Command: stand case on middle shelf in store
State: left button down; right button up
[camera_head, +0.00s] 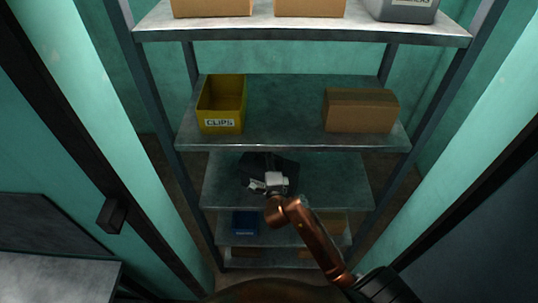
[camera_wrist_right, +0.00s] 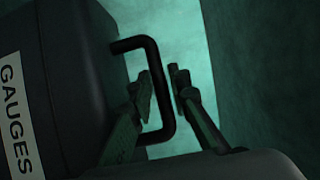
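A dark case (camera_head: 258,163) is at the third shelf (camera_head: 335,180) from the top. In the right wrist view the case (camera_wrist_right: 65,60) carries a white "GAUGES" label and a black loop handle (camera_wrist_right: 158,85). My right gripper (camera_head: 262,185) reaches in over that shelf at the case's near side. In the wrist view its fingers (camera_wrist_right: 163,85) lie on either side of the handle bar, one inside the loop, with a narrow gap showing; they look open. The case's underside is hidden, so I cannot tell whether it rests on the shelf. My left gripper is out of view.
The shelf above holds a yellow "CLIPS" bin (camera_head: 221,104) and a cardboard box (camera_head: 361,110). A blue bin (camera_head: 245,223) is on a lower shelf. Metal uprights and a narrow doorway flank my arm. The third shelf's right part is clear.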

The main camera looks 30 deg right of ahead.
jog(key=shift+o, duration=1.1)
jog(key=b+v, duration=0.1)
jog(key=v, duration=1.1)
jog(key=shift+r, duration=0.1)
jog(key=shift+c, duration=0.5)
